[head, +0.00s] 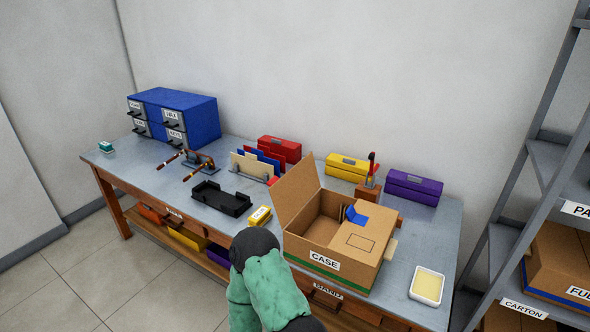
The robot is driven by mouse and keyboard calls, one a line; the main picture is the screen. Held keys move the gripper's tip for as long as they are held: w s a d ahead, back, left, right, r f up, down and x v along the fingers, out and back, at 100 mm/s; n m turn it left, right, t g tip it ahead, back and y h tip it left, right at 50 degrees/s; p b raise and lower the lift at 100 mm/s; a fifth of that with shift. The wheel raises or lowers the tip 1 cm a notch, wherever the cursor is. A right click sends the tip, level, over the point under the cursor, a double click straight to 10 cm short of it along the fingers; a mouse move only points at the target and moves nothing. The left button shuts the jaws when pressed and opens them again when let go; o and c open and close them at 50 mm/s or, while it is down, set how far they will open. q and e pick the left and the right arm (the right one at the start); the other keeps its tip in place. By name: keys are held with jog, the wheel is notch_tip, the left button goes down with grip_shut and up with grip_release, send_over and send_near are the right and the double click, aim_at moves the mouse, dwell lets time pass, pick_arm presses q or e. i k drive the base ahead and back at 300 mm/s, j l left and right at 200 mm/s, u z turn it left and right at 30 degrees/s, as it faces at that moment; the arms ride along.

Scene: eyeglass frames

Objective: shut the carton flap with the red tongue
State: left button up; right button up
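The open cardboard carton (325,264), labelled CASE, stands on the bench at the right of the middle. Its left flap (297,193) stands up, tilted outward. A small red patch (272,181) shows at that flap's outer edge; it looks like the red tongue, mostly hidden behind the flap. The right flap (372,238) lies flat over the right part of the carton. A blue tongue (356,218) sticks up at its inner edge. The carton's left part is open. Neither gripper is in view; only a green link of my arm shows in front of the carton's left side.
A black tray (220,199) and a yellow box (260,216) lie left of the carton. Red (280,149), yellow (346,167) and purple (414,187) cases stand behind. A white dish (427,286) sits right of the carton. A grey shelf rack (535,160) stands at far right.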

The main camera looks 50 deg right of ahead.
aim_at(289, 193)
jog(key=i+j+z, duration=0.1)
jog(key=i+z, duration=0.2)
jog(key=z, duration=0.15)
jog(key=i+j+z, duration=0.25)
jog(key=z, duration=0.15)
jog(key=i+j+z, duration=0.3)
jog(key=z, duration=0.15)
jog(key=i+j+z, duration=0.2)
jog(key=j+z, duration=0.2)
jog(key=i+j+z, duration=0.1)
jog(key=j+z, duration=0.35)
jog(key=i+j+z, duration=0.15)
jog(key=j+z, duration=0.8)
jog(key=j, duration=0.25)
jog(key=j+z, duration=0.5)
jog(key=j, duration=0.15)
jog(key=i+j+z, duration=0.1)
jog(key=z, duration=0.15)
jog(key=j+z, duration=0.3)
jog(key=i+j, duration=0.05)
